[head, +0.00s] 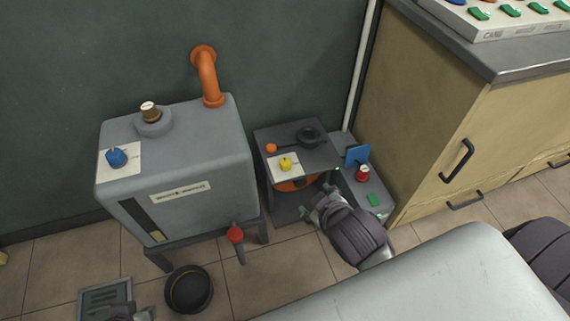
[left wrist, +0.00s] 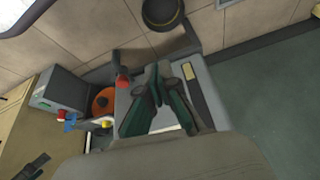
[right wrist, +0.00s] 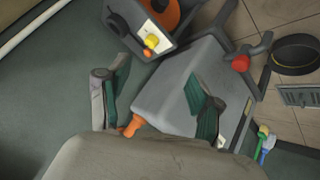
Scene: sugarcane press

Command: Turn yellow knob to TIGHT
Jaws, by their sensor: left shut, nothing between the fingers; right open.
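The yellow knob (head: 286,165) sits on a white label plate (head: 277,173) on the dark grey unit right of the big box. Its markings and pointer are too small to read. The knob also shows in the left wrist view (left wrist: 106,123) and the right wrist view (right wrist: 152,42).
A big grey box (head: 185,165) with a blue knob (head: 117,157) and orange pipe (head: 206,75) stands left of the unit. A wooden cabinet (head: 440,135) bounds the right side. A dark pot (head: 188,289) is on the floor.

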